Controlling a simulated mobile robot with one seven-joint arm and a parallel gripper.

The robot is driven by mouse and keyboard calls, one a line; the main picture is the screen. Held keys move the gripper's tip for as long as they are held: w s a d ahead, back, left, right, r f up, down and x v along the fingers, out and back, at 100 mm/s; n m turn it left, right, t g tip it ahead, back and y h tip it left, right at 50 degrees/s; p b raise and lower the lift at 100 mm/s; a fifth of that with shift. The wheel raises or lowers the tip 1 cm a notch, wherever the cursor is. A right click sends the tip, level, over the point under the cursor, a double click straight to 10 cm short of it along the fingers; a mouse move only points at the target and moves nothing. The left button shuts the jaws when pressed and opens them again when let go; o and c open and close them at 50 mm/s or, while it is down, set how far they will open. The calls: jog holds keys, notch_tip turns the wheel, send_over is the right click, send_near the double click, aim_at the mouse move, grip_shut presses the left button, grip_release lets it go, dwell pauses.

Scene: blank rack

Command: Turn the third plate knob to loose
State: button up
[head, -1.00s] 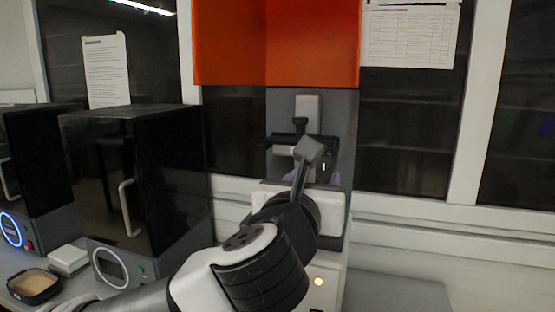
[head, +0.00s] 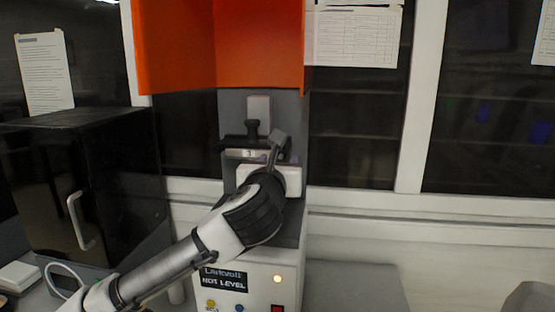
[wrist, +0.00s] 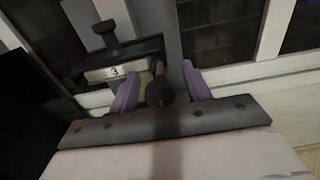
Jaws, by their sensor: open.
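The plate holder with a "3" label (wrist: 115,71) is at the upper left in the wrist view; it also shows in the head view (head: 245,154). A black knob (wrist: 105,30) stands upright above it; it shows in the head view too (head: 252,129). A dark round knob (wrist: 159,92) on a thin stem sits right of the label. My gripper (wrist: 160,84) is open, its two purple fingers on either side of the round knob. I cannot tell whether they touch it. In the head view my wrist hides most of the fingers.
A raised orange hood (head: 258,45) hangs above the machine. The machine's white front (head: 245,262) carries a "NOT LEVEL" display and small lights. A black cabinet (head: 100,190) stands to the left. A grey surface (head: 350,288) at the right looks clear.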

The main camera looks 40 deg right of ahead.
jog(key=c, duration=1)
